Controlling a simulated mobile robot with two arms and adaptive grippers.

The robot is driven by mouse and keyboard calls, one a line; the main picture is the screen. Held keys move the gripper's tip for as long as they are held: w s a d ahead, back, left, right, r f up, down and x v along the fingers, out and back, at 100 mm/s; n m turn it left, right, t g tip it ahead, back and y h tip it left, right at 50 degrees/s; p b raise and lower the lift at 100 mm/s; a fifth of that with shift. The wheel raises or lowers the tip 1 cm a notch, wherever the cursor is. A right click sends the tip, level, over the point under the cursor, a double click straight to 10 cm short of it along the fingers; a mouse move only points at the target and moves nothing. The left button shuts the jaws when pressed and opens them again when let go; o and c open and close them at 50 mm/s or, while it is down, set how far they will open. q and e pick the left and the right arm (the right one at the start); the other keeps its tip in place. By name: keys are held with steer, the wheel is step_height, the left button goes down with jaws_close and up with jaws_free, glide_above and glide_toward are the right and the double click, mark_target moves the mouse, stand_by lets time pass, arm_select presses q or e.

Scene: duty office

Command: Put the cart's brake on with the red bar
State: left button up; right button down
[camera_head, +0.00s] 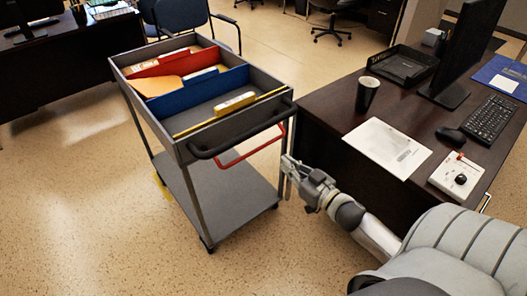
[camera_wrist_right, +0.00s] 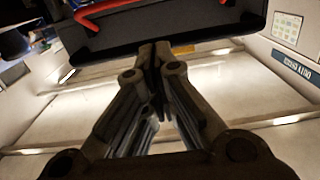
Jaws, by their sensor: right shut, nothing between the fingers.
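The grey cart (camera_head: 188,147) stands left of my right arm, with a black push handle (camera_head: 240,140) at its near end. The red bar (camera_head: 258,149) is a bent rod just below that handle. In the right wrist view the red bar (camera_wrist_right: 98,10) shows at the top left, against a dark part of the cart. My right gripper (camera_head: 287,164) is shut and empty, just right of the red bar and apart from it. Its fingertips also show together in the wrist view (camera_wrist_right: 155,48). My left gripper is not in view.
The cart's top tray holds folders and red and blue dividers (camera_head: 195,92); its lower shelf (camera_head: 235,200) is bare. A dark desk (camera_head: 335,105) with a cup (camera_head: 367,94), paper and keyboard stands at right. Floor at left is clear.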

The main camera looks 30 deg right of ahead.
steer(key=shift+w, duration=0.15)
steer(key=w+a+f, duration=0.1)
steer(key=w+f, duration=0.2)
steer(key=w, duration=0.9)
steer(key=shift+w+f, duration=0.2)
steer(key=shift+f, duration=0.1)
